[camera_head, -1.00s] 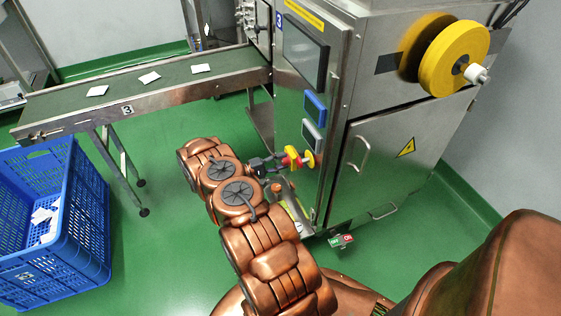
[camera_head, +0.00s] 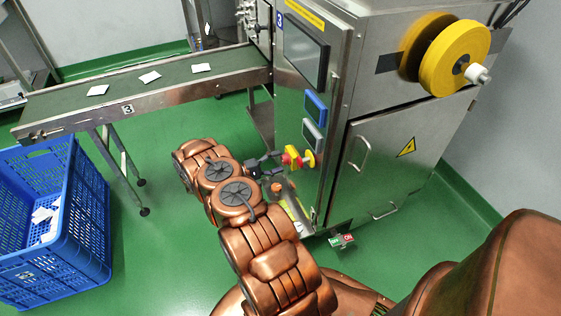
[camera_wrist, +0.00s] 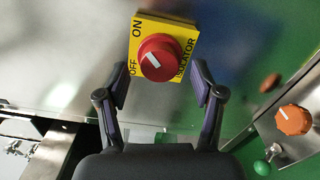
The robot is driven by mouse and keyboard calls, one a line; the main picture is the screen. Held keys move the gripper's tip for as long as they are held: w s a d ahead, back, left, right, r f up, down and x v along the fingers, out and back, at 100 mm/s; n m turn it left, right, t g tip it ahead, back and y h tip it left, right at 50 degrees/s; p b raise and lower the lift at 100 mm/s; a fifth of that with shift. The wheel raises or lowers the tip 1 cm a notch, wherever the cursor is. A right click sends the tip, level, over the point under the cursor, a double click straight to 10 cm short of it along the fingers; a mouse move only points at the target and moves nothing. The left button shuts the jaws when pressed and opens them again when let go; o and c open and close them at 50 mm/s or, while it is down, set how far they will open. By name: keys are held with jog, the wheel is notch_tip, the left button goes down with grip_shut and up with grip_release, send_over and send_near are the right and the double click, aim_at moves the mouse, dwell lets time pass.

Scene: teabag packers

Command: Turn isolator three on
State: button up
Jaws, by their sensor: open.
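The isolator switch is a red knob (camera_wrist: 157,58) on a yellow plate (camera_wrist: 186,37) marked ON, OFF and ISOLATOR. A white mark slants across the knob's face. In the head view the knob (camera_head: 290,158) sticks out from the left side of the steel machine front labelled 3. My gripper (camera_head: 275,164) is just left of the knob, facing it, with its fingers spread. In the wrist view my gripper (camera_wrist: 160,80) has one finger on each side below the knob. Its fingers are empty, and a small gap to the knob seems to show.
An orange knob (camera_wrist: 294,119) and a green button (camera_wrist: 262,167) sit on a steel box at the wrist view's right. In the head view are the conveyor (camera_head: 150,95) with several teabags, a blue crate (camera_head: 85,250), a screen (camera_head: 305,52) and a yellow reel (camera_head: 452,55).

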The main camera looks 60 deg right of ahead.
jog(key=v, duration=1)
jog(key=shift+a, duration=0.1)
jog(key=s+a+r+y, duration=0.2)
jog(key=a+r, duration=0.3)
jog(key=r, duration=0.3)
jog(key=s+a+r+t+y, duration=0.1)
jog(key=s+a+r+y, duration=0.2)
jog(key=r, duration=0.4)
jog(key=s+a+r+y, duration=0.1)
jog(key=a+r+y, duration=0.1)
jog(key=a+r, duration=0.5)
jog(key=s+a+r+n+t+y, duration=0.25)
jog(key=s+a+r+y, duration=0.2)
jog(key=s+a, duration=0.6)
jog(key=s+a+r+n+t+y, duration=0.1)
jog(key=s+a+r+t+y, duration=0.45)
jog(key=a, duration=0.75)
jog(key=s+r+h+p, duration=0.1)
jog(key=s+r+p, duration=0.1)
jog(key=r+p, duration=0.9)
jog(key=s+r+h+p, duration=0.1)
jog(key=s+r+p, duration=0.1)
jog(key=r+p, duration=1)
notch_tip(320, 180, up, 2)
jog(key=shift+r+g, duration=0.1)
jog(key=shift+g, duration=0.3)
